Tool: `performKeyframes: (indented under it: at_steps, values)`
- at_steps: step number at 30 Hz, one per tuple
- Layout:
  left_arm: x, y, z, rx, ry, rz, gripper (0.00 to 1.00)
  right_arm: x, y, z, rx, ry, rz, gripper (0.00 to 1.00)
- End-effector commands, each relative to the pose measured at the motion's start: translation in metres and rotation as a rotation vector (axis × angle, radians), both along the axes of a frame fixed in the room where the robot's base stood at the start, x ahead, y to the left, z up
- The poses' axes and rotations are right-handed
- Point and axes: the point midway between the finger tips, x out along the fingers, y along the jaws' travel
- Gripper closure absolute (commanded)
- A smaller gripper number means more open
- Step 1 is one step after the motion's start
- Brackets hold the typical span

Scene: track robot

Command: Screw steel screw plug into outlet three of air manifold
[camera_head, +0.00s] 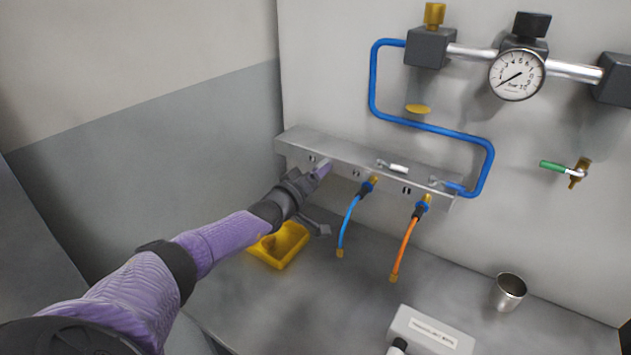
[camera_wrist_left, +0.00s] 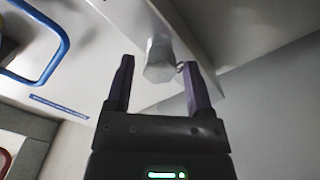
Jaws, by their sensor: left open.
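The air manifold (camera_head: 345,152) is a long grey metal bar on the back wall. My left gripper (camera_head: 324,170) is at the front of its left part and hides the outlet there. In the left wrist view the left gripper (camera_wrist_left: 160,80) is open. A grey hexagonal piece, apparently the steel screw plug (camera_wrist_left: 158,62), is between and beyond its fingertips, at the manifold surface. Gaps show on both sides of it. I cannot tell how deep it sits. The plug is hidden in the head view. My right gripper is not in view.
A blue hose (camera_head: 348,225) and an orange hose (camera_head: 404,245) hang from outlets to the right. A yellow tray (camera_head: 262,254) lies below the arm. A metal cup (camera_head: 509,292) and a white labelled box (camera_head: 432,330) stand on the bench. A pressure gauge (camera_head: 516,75) is above.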

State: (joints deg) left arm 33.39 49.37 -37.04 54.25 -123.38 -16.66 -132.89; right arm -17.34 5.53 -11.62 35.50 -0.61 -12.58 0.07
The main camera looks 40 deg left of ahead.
Motion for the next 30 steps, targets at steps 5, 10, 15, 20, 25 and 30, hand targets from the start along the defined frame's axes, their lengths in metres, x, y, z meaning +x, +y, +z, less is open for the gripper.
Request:
performKeyframes:
  at_steps: [5,10,15,20,25,30]
  values:
    - [0.0,0.0,0.001,-0.022,-0.003,0.001,0.32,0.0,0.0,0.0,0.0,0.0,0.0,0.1]
    - [0.0,0.0,-0.001,-0.086,-0.011,0.0,0.32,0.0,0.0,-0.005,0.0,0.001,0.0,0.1]
    - [0.0,0.0,-0.004,-0.392,-0.044,0.0,0.32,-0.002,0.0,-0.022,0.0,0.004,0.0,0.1]
    - [0.0,0.0,-0.004,-0.696,-0.077,0.0,0.32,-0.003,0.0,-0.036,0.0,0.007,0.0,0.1]
    - [0.0,0.0,-0.001,-0.996,-0.111,0.0,0.32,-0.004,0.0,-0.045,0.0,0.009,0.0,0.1]
    - [0.0,0.0,0.001,-1.065,-0.118,0.001,0.32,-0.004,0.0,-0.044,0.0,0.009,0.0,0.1]
